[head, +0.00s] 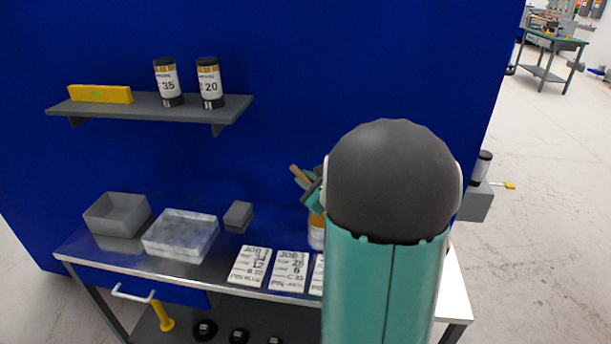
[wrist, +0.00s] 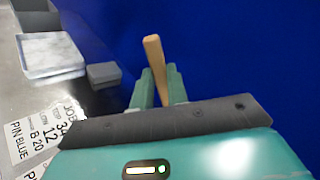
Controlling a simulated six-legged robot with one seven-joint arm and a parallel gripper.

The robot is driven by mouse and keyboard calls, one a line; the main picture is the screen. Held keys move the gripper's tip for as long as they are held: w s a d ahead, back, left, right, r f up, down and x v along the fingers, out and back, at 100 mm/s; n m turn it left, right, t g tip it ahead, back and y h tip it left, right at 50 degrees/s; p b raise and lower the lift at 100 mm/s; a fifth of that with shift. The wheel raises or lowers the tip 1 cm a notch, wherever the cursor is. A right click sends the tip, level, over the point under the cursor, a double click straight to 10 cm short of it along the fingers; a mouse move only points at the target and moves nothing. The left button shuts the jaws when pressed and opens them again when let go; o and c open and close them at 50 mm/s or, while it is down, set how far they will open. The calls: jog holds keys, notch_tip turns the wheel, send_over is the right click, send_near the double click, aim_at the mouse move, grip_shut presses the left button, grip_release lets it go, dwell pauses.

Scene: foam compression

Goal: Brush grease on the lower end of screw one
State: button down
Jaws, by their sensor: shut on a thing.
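My gripper (wrist: 158,80) is shut on a wooden handle (wrist: 154,56), likely the brush's, which stands up between the two green fingers. In the head view the handle (head: 296,172) sticks out up and left of my gripper (head: 309,188), mostly hidden behind my arm. The bristle end cannot be made out in either view. A white and orange container (head: 317,234), maybe the grease pot, stands on the bench just below the gripper, partly hidden by my arm. I cannot make out any screw in either view.
The metal bench (head: 80,247) holds a grey bin (head: 117,214), a clear-topped tray (head: 181,234), a small grey block (head: 238,215) and job cards (head: 250,266). A shelf (head: 150,108) above carries two labelled canisters and a yellow bar (head: 100,94). A blue panel stands behind.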

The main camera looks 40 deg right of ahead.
jog(key=shift+f, duration=2.45)
jog(key=shift+f, duration=0.55)
jog(key=shift+r, duration=0.1)
jog(key=shift+r, duration=3.45)
jog(key=shift+s+a, duration=0.15)
